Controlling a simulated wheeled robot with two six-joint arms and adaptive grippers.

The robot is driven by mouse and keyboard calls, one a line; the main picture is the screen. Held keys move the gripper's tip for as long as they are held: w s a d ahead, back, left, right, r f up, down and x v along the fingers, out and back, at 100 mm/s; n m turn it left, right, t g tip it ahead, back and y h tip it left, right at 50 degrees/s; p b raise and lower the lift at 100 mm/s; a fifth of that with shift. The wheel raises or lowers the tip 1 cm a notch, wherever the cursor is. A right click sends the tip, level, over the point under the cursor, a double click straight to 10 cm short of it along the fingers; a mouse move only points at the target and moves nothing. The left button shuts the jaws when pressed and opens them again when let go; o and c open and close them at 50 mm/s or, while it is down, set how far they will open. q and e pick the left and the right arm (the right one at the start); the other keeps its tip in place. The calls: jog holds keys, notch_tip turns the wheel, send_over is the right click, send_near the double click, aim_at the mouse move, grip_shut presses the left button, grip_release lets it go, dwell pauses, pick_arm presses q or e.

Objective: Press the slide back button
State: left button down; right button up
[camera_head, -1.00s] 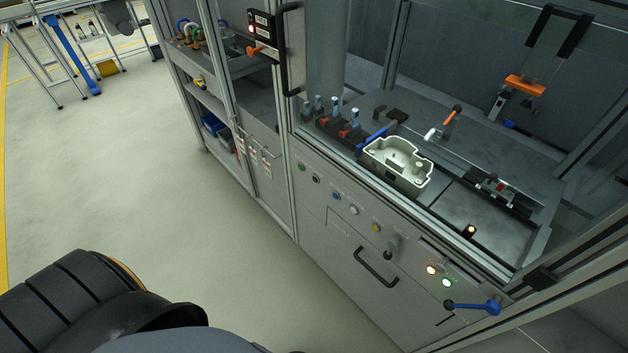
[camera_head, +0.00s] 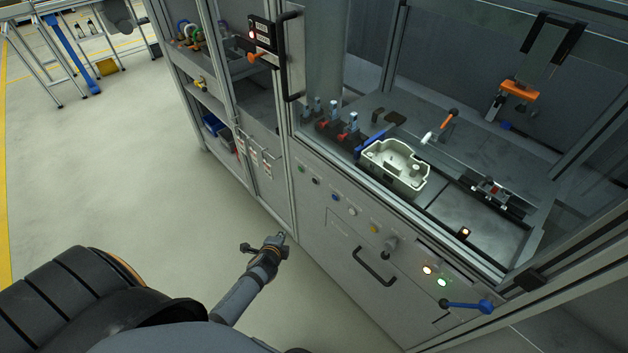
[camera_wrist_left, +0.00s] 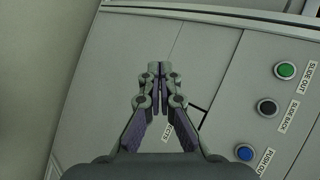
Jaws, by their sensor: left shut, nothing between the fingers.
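The slide back button (camera_wrist_left: 267,107) is a black round button with a "SLIDE BACK" label, at the right in the left wrist view. In the head view it is a small dark button (camera_head: 316,181) on the grey front panel. My left gripper (camera_head: 281,238) is in front of the cabinet, below and left of the button row, apart from the button. In the left wrist view its fingers (camera_wrist_left: 152,72) are together and empty, left of the button. My right gripper is not in view.
A green slide out button (camera_wrist_left: 285,70) and a blue push out button (camera_wrist_left: 245,153) flank the black one. Farther along the panel are white and yellow buttons, a black handle (camera_head: 375,266) and a blue lever (camera_head: 468,305). The floor (camera_head: 130,180) at left is clear.

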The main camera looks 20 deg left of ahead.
aim_at(315, 181)
pick_arm(q)
jog(key=w+r+m+t, duration=0.1)
jog(key=w+r, duration=0.1)
jog(key=r, duration=0.4)
jog(key=w+r+m+t, duration=0.1)
jog(key=w+r+m, duration=0.1)
jog(key=r, duration=0.4)
jog(key=shift+w+a+r+m+t+y, duration=0.15)
jog(key=shift+w+r+m+t+y, duration=0.2)
jog(key=shift+w, duration=0.45)
jog(key=shift+w, duration=0.1)
jog(key=w+d+b, duration=0.1)
jog(key=w+d, duration=0.2)
jog(key=w, duration=0.5)
jog(key=shift+d, duration=0.2)
jog(key=shift+w+d+f, duration=0.1)
jog(key=shift+w+d, duration=0.05)
jog(key=shift+w, duration=0.25)
